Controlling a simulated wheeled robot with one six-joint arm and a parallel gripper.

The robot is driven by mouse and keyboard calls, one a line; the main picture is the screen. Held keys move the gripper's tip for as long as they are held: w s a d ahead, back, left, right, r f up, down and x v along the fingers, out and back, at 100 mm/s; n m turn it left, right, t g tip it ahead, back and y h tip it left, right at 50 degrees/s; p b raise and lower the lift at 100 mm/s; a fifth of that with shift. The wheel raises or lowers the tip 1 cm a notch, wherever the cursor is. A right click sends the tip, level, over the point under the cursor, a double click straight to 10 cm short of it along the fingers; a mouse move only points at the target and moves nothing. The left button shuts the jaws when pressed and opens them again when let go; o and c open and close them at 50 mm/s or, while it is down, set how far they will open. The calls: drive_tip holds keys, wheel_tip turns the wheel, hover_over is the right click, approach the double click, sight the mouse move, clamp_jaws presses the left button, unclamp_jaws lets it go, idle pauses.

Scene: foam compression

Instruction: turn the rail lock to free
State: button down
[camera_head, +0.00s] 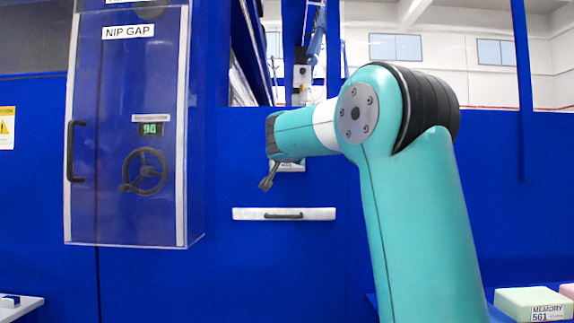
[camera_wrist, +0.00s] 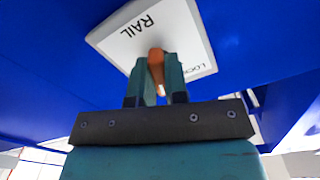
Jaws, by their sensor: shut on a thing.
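The rail lock shows in the wrist view as a white plate (camera_wrist: 187,30) printed RAIL and LOCK, with an orange-brown lever (camera_wrist: 156,66) standing out from its middle. My gripper (camera_wrist: 157,72) has its two teal fingers closed around this lever, one on each side. The plate looks tilted in this view, and part of the lettering is cut off by the fingers. In the head view only a strip of the plate (camera_head: 291,167) shows below my arm's end. The lever cannot be made out clearly there.
A clear guard box (camera_head: 126,220) marked NIP GAP covers a black handwheel (camera_head: 145,171) and a green display on the left. A white drawer front with a dark handle (camera_head: 284,215) sits below the lock. Foam blocks (camera_head: 530,302) lie at lower right.

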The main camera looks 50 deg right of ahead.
drive_tip(key=m+b, duration=0.3)
drive_tip(key=m, duration=0.1)
drive_tip(key=shift+m+b, duration=0.3)
drive_tip(key=shift+m, duration=0.1)
idle(0.5)
drive_tip(key=c, duration=1.1)
unclamp_jaws()
drive_tip(key=shift+c, duration=0.2)
drive_tip(key=shift+a, duration=0.1)
drive_tip(key=b+v, duration=0.2)
drive_tip(key=v, duration=1.5)
drive_tip(key=shift+a, duration=0.15)
